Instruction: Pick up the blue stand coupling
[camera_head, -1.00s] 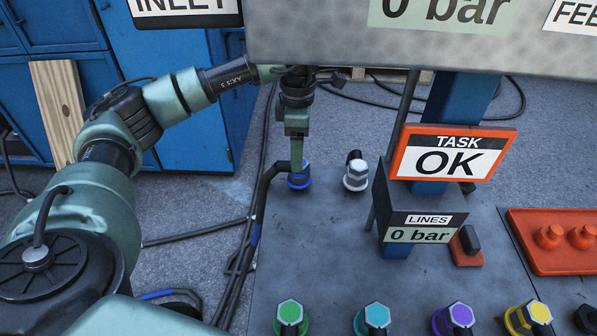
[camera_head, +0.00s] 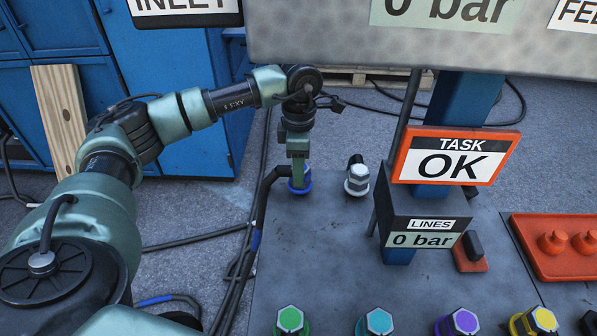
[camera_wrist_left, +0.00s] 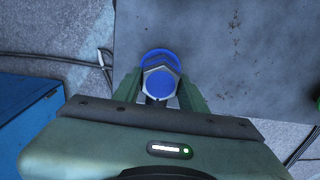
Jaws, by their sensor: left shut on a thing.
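The blue stand coupling (camera_head: 299,186) is at the far left corner of the grey bench top, mostly covered by my gripper in the head view. In the left wrist view its blue round cap with a metal hex collar (camera_wrist_left: 160,84) sits between my fingers, with a blue ring (camera_wrist_left: 160,56) behind it. My left gripper (camera_head: 299,178) points down over it and is shut on it; it also shows in the left wrist view (camera_wrist_left: 160,92). Whether the coupling is clear of its seat cannot be told. My right gripper is not in view.
A white-topped coupling (camera_head: 357,180) stands close to the right. Green (camera_head: 290,320), cyan (camera_head: 378,321), purple (camera_head: 463,322) and yellow (camera_head: 542,319) couplings line the front. A grey panel (camera_head: 420,45) overhangs the bench. The LINES display post (camera_head: 398,256) and red tray (camera_head: 560,265) stand right.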

